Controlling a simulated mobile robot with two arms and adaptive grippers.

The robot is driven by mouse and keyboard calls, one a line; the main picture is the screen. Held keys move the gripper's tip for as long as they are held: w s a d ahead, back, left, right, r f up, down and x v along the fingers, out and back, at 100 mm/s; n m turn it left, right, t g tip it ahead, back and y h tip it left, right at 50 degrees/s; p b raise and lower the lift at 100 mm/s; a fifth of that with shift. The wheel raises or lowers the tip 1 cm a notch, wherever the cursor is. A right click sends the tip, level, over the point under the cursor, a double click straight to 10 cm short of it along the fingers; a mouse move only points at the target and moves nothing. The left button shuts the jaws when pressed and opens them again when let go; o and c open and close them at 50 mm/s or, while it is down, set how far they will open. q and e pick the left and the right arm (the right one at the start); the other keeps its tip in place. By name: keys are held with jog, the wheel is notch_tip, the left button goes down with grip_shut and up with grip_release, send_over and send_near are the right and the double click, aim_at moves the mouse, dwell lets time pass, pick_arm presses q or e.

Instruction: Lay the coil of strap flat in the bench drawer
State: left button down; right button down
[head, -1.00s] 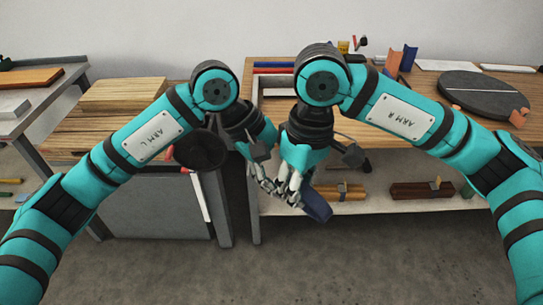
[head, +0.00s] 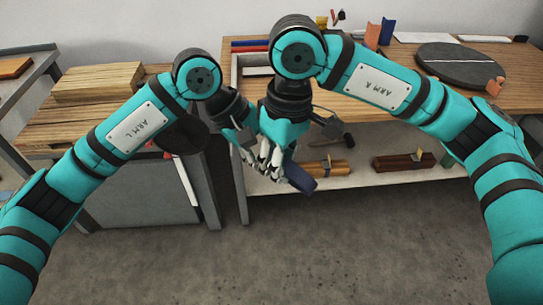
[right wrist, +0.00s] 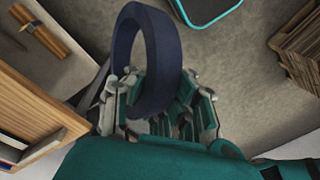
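The coil of strap (head: 301,179) is a dark blue ring, seen nearly edge-on in the head view. The right wrist view shows the ring (right wrist: 124,48) standing up with its lower part between my fingers. My right gripper (head: 272,160) is shut on the coil, above the floor in front of the bench. My left gripper (head: 246,153) is close beside the right one; their fingers overlap in view, so its opening is unclear. A pale-edged rectangular opening (head: 235,75) at the bench's left end may be the drawer; my right arm hides much of it.
The wooden bench (head: 350,106) carries a dark round disc (head: 462,62) and coloured blocks. Its lower shelf (head: 355,178) holds wooden pieces. A stack of boards (head: 97,82) lies on a stand to the left. The floor in front is clear.

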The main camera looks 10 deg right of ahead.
jog(key=c, duration=1.2)
grip_release()
